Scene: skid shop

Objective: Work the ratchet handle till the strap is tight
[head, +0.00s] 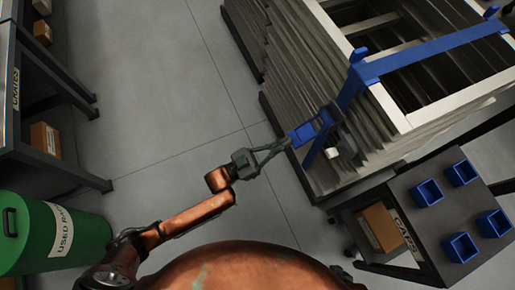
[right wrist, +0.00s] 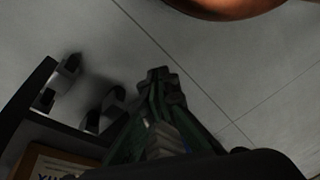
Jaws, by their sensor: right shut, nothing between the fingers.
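A blue strap (head: 430,48) runs over a stack of pale frames (head: 300,50) and down its near side. The blue ratchet (head: 323,122) sits on that side, its handle (head: 303,133) sticking out to the left. My left gripper (head: 287,144) has its fingertips close together at the outer end of the handle. At this size I cannot tell whether they grip it or only touch it. My right gripper (right wrist: 162,76) is shut and empty in the right wrist view, over grey floor. It does not show in the head view.
A dark cart (head: 395,190) with several blue bins and a cardboard box (head: 381,227) stands at the lower right, near the stack. A green drum (head: 55,235) and dark shelving (head: 40,75) are at the left. The floor between is clear.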

